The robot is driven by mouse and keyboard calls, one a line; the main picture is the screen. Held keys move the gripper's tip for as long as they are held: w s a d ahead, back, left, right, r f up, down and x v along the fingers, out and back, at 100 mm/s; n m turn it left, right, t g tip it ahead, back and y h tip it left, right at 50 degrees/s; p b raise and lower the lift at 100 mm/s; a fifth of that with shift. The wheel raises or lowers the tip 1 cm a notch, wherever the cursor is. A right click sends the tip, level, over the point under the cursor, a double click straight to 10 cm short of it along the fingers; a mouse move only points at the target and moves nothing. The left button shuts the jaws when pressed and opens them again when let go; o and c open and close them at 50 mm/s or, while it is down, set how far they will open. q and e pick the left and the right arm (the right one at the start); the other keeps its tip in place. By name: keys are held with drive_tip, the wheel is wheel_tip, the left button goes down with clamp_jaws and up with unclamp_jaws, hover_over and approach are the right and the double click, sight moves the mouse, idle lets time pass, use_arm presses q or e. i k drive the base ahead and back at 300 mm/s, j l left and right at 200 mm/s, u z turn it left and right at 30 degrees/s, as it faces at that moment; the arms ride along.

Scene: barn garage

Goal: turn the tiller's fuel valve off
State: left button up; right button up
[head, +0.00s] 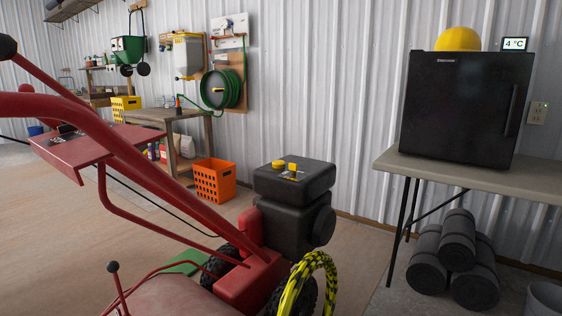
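The tiller is in the head view, with a red frame (135,165) running from the upper left to a black engine (290,226). A black tank (290,183) sits on top of the engine. On the tank are a round yellow cap (279,164) and a smaller yellow piece (293,167), with small markings beside it. I cannot tell whether the smaller piece is the fuel valve, nor how it is set. Neither of my grippers is in view.
A yellow-and-black coil (311,284) stands by the tiller's front wheel. An orange crate (214,181) is on the floor behind. To the right, a table (382,161) holds a black fridge (455,108), with dark rolls (458,254) beneath it. Open floor lies at the left.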

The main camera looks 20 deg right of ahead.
sight(293, 166)
drive_tip(key=i+l+u, duration=0.15)
drive_tip(key=l+u, duration=0.3)
drive_tip(key=l, duration=0.6)
drive_tip(key=l+u, duration=0.4)
drive_tip(key=l, duration=0.65)
drive_tip(key=k+l+u, duration=0.1)
drive_tip(key=l+u, duration=0.35)
drive_tip(key=l, duration=0.6)
